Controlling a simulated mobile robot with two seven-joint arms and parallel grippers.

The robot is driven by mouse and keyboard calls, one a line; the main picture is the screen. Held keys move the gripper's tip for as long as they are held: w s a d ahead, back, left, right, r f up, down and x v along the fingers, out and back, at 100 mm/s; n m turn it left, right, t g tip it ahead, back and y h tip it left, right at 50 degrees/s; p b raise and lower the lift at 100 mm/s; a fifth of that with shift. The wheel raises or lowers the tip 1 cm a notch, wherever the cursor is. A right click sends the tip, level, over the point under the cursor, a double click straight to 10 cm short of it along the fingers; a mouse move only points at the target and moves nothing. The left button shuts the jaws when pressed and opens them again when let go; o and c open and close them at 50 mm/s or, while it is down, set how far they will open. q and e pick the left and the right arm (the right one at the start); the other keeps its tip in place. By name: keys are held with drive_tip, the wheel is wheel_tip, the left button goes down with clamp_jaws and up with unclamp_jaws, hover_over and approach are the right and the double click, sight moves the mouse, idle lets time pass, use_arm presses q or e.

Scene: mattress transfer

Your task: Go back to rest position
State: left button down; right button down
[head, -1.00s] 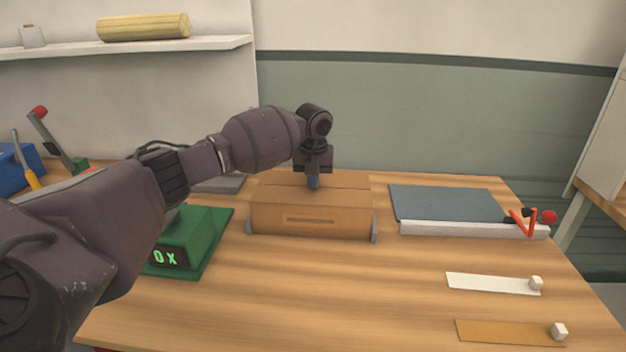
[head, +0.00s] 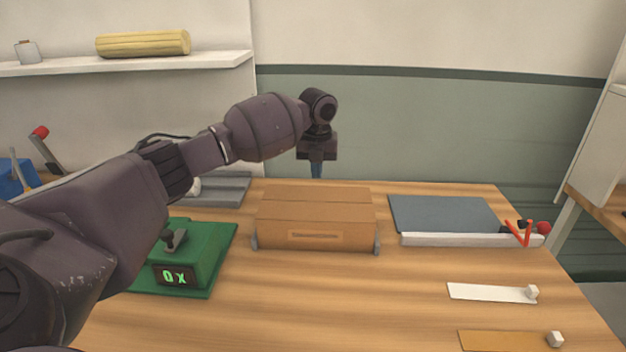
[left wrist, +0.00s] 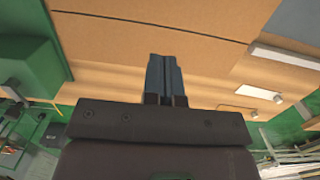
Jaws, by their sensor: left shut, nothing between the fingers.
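My left gripper (head: 316,171) hangs pointing down above the back edge of a closed cardboard box (head: 318,217), apart from it. Its blue fingers are shut together with nothing between them. In the left wrist view the shut fingers (left wrist: 166,78) show over the cardboard box (left wrist: 140,20), with the flap seam visible. The box stands on the wooden table (head: 380,300) between two small grey brackets. My right gripper is not in view.
A green device (head: 190,255) with a lit display stands left of the box. A grey-blue panel (head: 445,213) with a white edge and red-orange tool (head: 522,233) lies right. White (head: 490,292) and tan (head: 505,341) strips lie at front right. The table's front middle is clear.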

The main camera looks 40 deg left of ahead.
use_arm(q)
wheel_tip(320, 180, up, 6)
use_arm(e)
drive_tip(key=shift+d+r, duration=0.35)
use_arm(q)
drive_tip(key=shift+r, duration=0.1)
